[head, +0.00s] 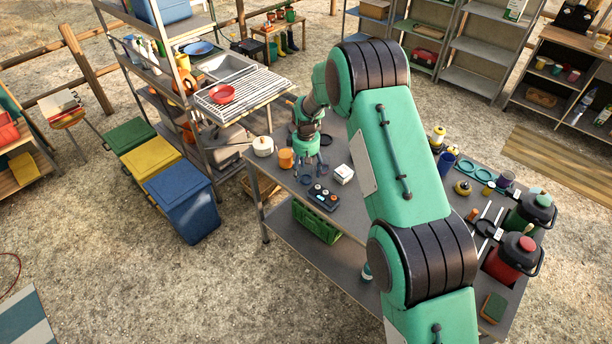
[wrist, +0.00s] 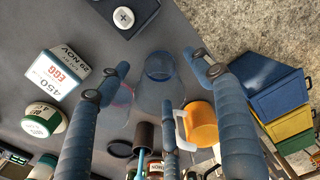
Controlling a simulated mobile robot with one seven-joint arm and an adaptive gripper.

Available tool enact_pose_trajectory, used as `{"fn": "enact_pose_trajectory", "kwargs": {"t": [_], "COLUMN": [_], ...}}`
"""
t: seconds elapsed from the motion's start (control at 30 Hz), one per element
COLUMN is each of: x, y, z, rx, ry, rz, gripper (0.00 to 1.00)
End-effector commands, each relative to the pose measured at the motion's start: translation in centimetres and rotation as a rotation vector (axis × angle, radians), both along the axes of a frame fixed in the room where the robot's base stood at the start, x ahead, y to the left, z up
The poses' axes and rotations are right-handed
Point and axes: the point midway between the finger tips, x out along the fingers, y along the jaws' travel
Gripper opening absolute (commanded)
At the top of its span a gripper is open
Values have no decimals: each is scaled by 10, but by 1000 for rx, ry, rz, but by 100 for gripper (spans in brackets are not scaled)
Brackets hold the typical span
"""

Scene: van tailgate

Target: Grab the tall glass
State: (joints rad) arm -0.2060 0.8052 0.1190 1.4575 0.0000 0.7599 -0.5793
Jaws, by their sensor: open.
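A tall clear glass (wrist: 160,88) with a bluish rim stands on the grey table in the wrist view. The gripper is open, and I see no finger touching the glass. In the head view my gripper (head: 309,164) points down over the table's left part, and I cannot make out the glass clearly there. A second clear thing with a reddish rim (wrist: 123,96) is beside the left finger.
An orange mug (wrist: 202,124) is close to the right finger; it also shows in the head view (head: 286,158). A white labelled box (wrist: 58,76) is left of the fingers. A dark tray (head: 322,198) with several small items lies near the table's front edge.

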Motion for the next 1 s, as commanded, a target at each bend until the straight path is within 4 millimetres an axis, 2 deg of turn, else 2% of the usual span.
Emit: {"fn": "enact_pose_trajectory", "kwargs": {"t": [0.1, 0.13, 0.37, 0.77, 1.0], "x": [0, 0, 0, 0, 1], "y": [0, 0, 0, 0, 0], "z": [0, 0, 0, 3, 22], "rx": [0, 0, 0, 1, 0], "ry": [0, 0, 0, -1, -3], "rz": [0, 0, 0, 0, 0], "gripper": [66, 62, 16, 15, 15]}}
